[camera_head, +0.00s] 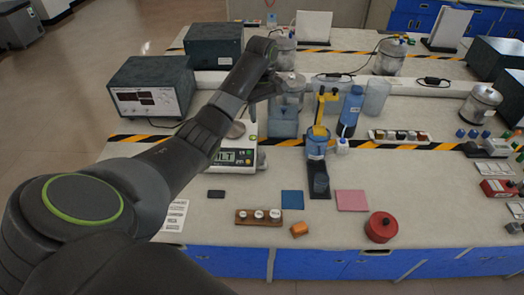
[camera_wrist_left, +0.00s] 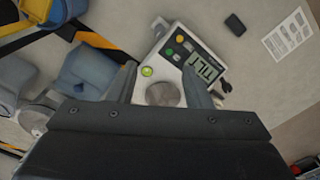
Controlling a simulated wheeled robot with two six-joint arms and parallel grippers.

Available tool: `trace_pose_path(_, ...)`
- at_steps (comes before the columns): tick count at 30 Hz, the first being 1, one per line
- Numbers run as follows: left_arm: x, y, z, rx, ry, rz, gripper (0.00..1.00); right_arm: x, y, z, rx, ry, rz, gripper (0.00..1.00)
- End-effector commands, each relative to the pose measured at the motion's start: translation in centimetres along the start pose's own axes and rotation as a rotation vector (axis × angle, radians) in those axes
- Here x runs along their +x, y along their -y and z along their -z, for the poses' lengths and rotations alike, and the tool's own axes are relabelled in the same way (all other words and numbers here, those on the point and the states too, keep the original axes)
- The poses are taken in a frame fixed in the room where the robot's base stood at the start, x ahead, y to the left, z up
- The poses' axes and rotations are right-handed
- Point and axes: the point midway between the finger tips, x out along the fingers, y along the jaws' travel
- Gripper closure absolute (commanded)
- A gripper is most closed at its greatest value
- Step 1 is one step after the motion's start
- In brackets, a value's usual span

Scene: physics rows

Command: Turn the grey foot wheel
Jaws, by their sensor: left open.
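A white bench scale (camera_head: 236,168) with a lit display, coloured buttons and a round grey pan (camera_head: 236,130) stands on the bench at centre left. In the left wrist view the scale (camera_wrist_left: 180,52) and its pan (camera_wrist_left: 163,94) show beyond my fingers. A small dark part (camera_wrist_left: 226,87) sits at the scale's edge beside the display; I cannot tell whether it is the grey foot wheel. My left gripper (camera_head: 264,93) is open and empty, above the bench behind the scale. Its two fingers also show in the left wrist view (camera_wrist_left: 160,82), apart from each other. My right gripper is out of view.
A blue-grey jug (camera_head: 284,122) stands right of the scale, then a blue and yellow device (camera_head: 318,145) and a blue bottle (camera_head: 351,110). A dark instrument box (camera_head: 152,88) is to the left. Weights in a wooden block (camera_head: 258,217) lie in front.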

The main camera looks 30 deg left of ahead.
Motion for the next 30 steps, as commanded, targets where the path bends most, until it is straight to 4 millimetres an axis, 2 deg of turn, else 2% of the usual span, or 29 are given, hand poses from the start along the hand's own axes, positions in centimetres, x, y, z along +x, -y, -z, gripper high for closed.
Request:
trace_pose_path(5, 1.4, 0.0, 0.0, -0.005, 0.005, 0.004, 0.55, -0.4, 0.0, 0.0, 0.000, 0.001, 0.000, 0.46)
trace_pose_path(21, 12.6, 0.0, -0.1, -0.004, 0.004, 0.003, 0.55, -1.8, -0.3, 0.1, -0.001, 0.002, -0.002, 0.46)
trace_pose_path(25, 14.8, 0.0, -0.1, -0.002, 0.004, 0.004, 0.55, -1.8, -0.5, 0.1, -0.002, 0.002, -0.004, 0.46)
trace_pose_path(30, 16.5, 0.0, -0.1, -0.003, 0.002, 0.003, 0.55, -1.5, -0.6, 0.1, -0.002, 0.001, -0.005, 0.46)
